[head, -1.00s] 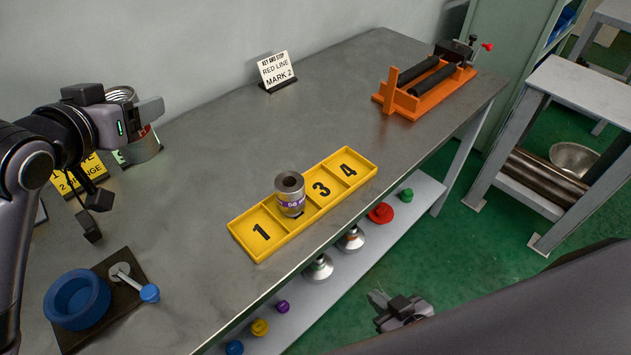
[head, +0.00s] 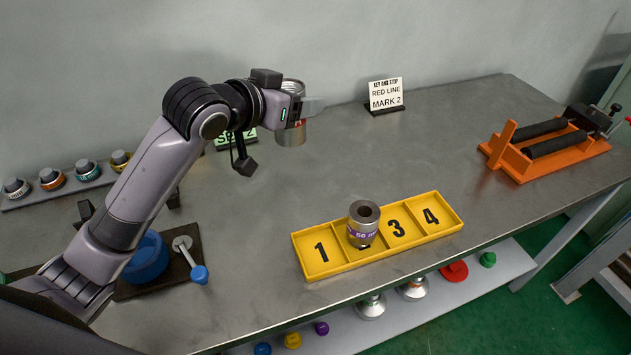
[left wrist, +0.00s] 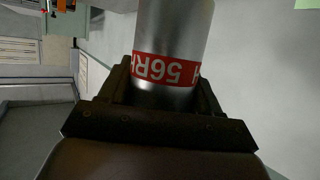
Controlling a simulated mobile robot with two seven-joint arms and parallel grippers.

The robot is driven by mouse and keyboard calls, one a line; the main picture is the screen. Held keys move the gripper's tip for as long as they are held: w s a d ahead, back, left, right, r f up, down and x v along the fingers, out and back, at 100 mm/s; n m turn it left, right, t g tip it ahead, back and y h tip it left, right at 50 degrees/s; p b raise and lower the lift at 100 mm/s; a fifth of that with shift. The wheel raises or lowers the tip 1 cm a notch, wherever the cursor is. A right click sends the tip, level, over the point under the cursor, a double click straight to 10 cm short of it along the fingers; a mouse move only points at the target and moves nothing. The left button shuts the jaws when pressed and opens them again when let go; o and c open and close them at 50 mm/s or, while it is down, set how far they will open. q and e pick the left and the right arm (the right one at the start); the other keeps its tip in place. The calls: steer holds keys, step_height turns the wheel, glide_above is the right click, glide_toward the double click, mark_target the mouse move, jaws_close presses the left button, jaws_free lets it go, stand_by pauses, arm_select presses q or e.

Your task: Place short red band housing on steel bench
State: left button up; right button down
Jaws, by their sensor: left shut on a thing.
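The red band housing (head: 291,134) is a short grey metal cylinder with a red band. My left gripper (head: 297,107) is shut on it near the back of the bench, and a finger hides part of it. In the left wrist view the housing (left wrist: 172,30) sits between the fingers (left wrist: 165,95), its red band showing "56R" upside down. The steel bench (head: 270,185) is grey and has bare surface below the housing. I cannot tell whether the housing touches the bench. My right gripper is out of view.
A yellow numbered tray (head: 331,270) holds a purple-banded housing (head: 363,225) in its second slot. A red-line sign (head: 385,95) stands behind. An orange roller vise (head: 550,150) is at right. A blue ring (head: 147,258) and a green sign (head: 222,140) are at left. The middle of the bench is clear.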

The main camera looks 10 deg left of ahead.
arm_select(q)
step_height(320, 180, down, 17)
steer(key=shift+b, duration=0.75)
steer(key=shift+f, duration=0.1)
steer(key=o, duration=1.4)
steer(key=shift+f, duration=0.15)
steer(key=shift+r, duration=0.25)
steer(key=shift+v, duration=3.75)
steer(key=shift+f, duration=0.1)
